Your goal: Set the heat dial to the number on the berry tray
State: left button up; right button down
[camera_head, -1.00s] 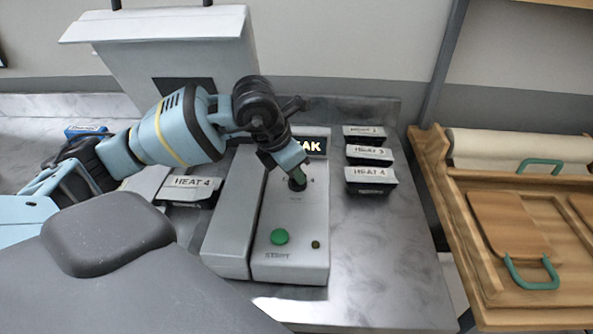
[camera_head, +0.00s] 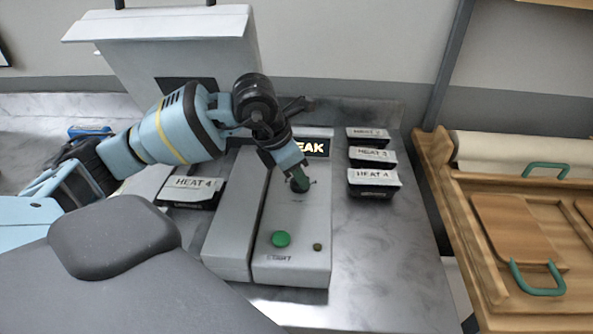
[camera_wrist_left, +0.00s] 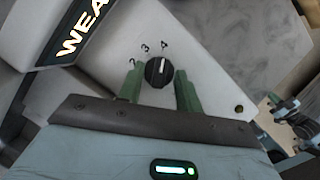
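The heat dial (camera_wrist_left: 159,72) is a round black knob with a white pointer mark on the grey machine panel. The printed numbers 2, 3 and 4 curve above it in the left wrist view, and the mark points up towards the 4. My left gripper (camera_wrist_left: 158,76) has its green fingers on either side of the dial, apparently with gaps.
The machine (camera_head: 291,263) has a green button (camera_head: 281,239) and a lit sign (camera_head: 309,148), partly hidden, ending in "EAK". Several labelled black trays (camera_head: 373,184) stand to its right. A wooden rack (camera_head: 460,245) is farther right. The front right metal worktop (camera_head: 385,270) is clear.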

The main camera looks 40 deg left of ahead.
pick_arm(q)
jog(key=v, duration=0.7)
jog(key=shift+r, duration=0.35)
jog(key=shift+s+a, duration=0.1)
jog(key=shift+s, duration=0.05)
dwell(0.5)
